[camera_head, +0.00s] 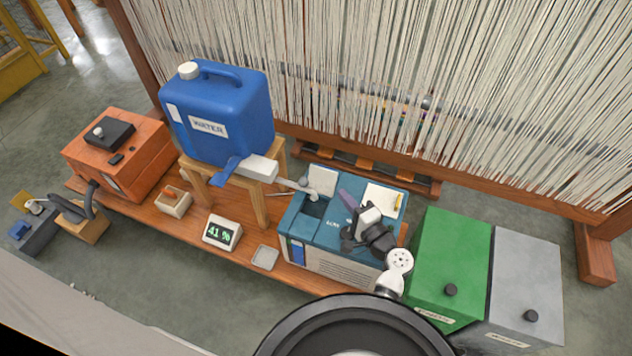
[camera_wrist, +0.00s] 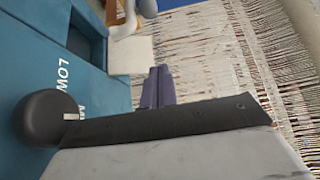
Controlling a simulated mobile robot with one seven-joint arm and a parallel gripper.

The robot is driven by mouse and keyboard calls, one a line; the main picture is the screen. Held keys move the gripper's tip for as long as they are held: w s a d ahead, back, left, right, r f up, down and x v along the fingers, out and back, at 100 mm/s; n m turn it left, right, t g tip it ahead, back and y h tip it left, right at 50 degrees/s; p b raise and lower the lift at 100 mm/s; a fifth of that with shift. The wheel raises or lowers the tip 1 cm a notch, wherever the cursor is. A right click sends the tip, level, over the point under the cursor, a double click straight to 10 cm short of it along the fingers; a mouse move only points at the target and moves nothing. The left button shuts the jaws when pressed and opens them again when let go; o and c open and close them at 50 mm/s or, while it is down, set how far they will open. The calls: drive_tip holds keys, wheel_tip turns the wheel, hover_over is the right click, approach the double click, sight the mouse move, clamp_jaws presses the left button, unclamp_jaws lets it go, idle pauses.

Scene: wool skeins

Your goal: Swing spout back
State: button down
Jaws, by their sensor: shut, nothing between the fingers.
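The grey spout (camera_head: 288,183) reaches right from the white tap block (camera_head: 258,168) below the blue water can (camera_head: 218,112). Its end is at the open filling hole of the teal machine (camera_head: 300,225), beside the raised white lid (camera_head: 323,181). The blue tap lever (camera_head: 226,171) is on the block's left. My gripper (camera_head: 344,194) is shut and empty, its purple fingers over the machine's top, right of the spout's end and apart from it. The fingers (camera_wrist: 159,70) also show in the wrist view, near the lid (camera_wrist: 131,55).
A dark dial (camera_wrist: 48,117) is on the machine's top. The can stands on a wooden stand (camera_head: 240,196). An orange box (camera_head: 120,155) is left; green (camera_head: 450,262) and grey (camera_head: 527,285) bins are right. Hanging yarn (camera_head: 400,80) fills the back.

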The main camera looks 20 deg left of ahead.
sight(292, 184)
drive_tip(key=x, duration=1)
drive_tip(key=shift+r, duration=0.1)
drive_tip(key=s+p, duration=0.1)
drive_tip(key=s, duration=0.1)
drive_tip(key=s+a, duration=0.1)
drive_tip(key=shift+s+a+p, duration=0.2)
drive_tip(key=shift+s+p, duration=0.15)
drive_tip(key=shift+s, duration=0.1)
